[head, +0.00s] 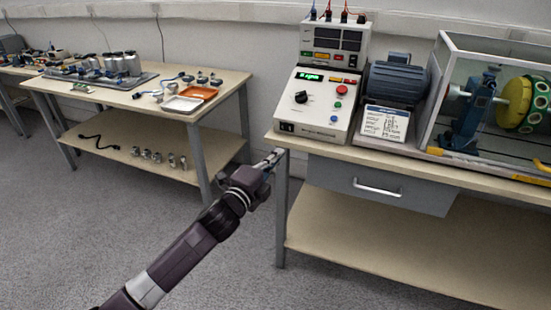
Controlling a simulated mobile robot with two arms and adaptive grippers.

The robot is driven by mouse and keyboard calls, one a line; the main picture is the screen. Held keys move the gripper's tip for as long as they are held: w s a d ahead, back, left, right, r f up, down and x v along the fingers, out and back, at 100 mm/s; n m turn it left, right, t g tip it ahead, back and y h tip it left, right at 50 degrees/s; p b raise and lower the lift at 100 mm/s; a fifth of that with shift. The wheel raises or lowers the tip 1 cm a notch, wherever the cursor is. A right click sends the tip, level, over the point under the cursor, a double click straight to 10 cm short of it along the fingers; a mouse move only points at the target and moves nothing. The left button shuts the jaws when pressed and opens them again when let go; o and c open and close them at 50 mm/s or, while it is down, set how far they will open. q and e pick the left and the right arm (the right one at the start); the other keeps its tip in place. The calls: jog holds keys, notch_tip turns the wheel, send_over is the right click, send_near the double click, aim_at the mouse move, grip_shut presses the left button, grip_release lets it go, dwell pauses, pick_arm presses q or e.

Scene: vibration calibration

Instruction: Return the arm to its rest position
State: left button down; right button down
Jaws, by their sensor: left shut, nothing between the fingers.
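My left arm reaches in from the bottom left of the head view. Its gripper (273,158) is shut and empty. It is in front of the near left corner of the right workbench (300,147), overlapping its leg in the picture; I cannot tell whether it touches. My right arm is not in view.
On the right bench stand a control box (318,105) with a green display, a motor (396,82) and a clear-walled enclosure (470,90). A drawer (340,183) is shut below. The left bench (120,98) holds an orange tray (198,92) and small parts. Grey floor (90,220) lies open.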

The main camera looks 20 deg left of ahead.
pick_arm(q)
jog(key=shift+s+f, duration=0.1)
jog(key=shift+s, duration=0.4)
